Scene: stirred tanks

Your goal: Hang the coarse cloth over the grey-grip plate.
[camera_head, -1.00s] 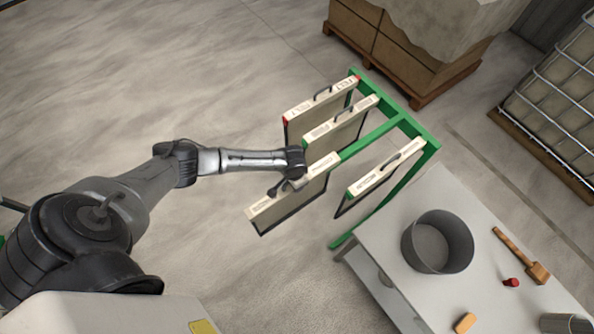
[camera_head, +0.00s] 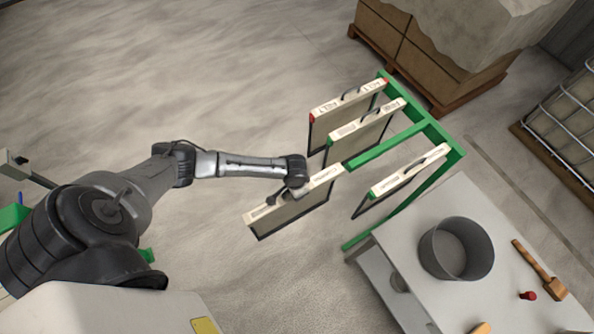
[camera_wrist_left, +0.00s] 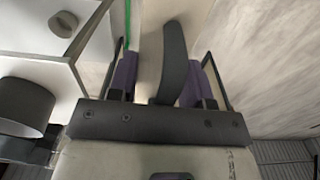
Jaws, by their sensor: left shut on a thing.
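A flat cloth panel (camera_head: 297,215) with a cream top bar and dark-edged sheet hangs upright from my left gripper (camera_head: 291,192). The print on its bar is too small to read, so I cannot confirm that it is the coarse one. In the left wrist view my gripper's purple fingers (camera_wrist_left: 160,78) are shut on its dark handle (camera_wrist_left: 172,55). The panel is close in front of the green rack (camera_head: 432,131); the small gap at its far end is hard to judge. I cannot make out a grey-grip plate. My right gripper is out of view.
The rack holds a red-cornered panel (camera_head: 347,101), a panel behind mine (camera_head: 362,133) and one at right (camera_head: 410,172). A table (camera_head: 400,235) bears a grey tub (camera_head: 456,248) and mallet (camera_head: 540,270). A green part (camera_head: 12,218) shows at the left edge. Floor at upper left is clear.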

